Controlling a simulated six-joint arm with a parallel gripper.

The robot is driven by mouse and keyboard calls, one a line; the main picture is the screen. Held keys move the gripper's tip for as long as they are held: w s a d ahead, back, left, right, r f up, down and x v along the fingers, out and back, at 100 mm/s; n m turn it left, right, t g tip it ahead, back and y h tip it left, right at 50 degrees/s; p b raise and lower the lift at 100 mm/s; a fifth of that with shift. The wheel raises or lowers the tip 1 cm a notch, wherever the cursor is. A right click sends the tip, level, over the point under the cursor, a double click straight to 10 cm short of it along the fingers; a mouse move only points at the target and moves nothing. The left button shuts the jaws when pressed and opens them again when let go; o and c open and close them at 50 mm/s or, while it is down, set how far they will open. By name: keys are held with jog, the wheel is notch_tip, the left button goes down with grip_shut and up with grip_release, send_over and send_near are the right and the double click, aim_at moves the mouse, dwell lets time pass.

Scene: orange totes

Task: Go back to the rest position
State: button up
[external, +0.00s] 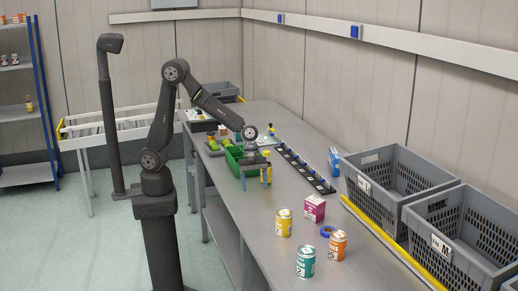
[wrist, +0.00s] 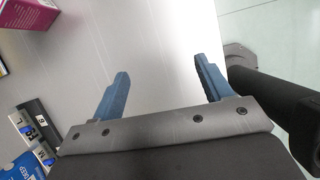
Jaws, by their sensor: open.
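My gripper (external: 256,182) hangs over the near left edge of the grey workbench, beside the green crate (external: 241,158). In the wrist view my gripper (wrist: 160,70) has its two blue fingers wide apart. Nothing is between them, only bare bench surface and its edge beyond. My arm bends up from its column and reaches right and down over the bench.
A yellow can (external: 283,223), teal can (external: 305,262), orange can (external: 337,246), magenta box (external: 314,208) and blue tape roll (external: 327,231) stand on the near bench. A black rack (external: 303,170) lies behind. Grey totes (external: 400,158) line the right side.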

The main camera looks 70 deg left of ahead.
jog(key=shift+w+a+f, duration=0.25)
jog(key=shift+w+f, duration=0.1)
jog(key=shift+w, duration=0.15)
jog(key=shift+w+a+f, duration=0.25)
jog(key=shift+w+f, duration=0.05)
jog(key=shift+w, duration=0.2)
dwell(0.8)
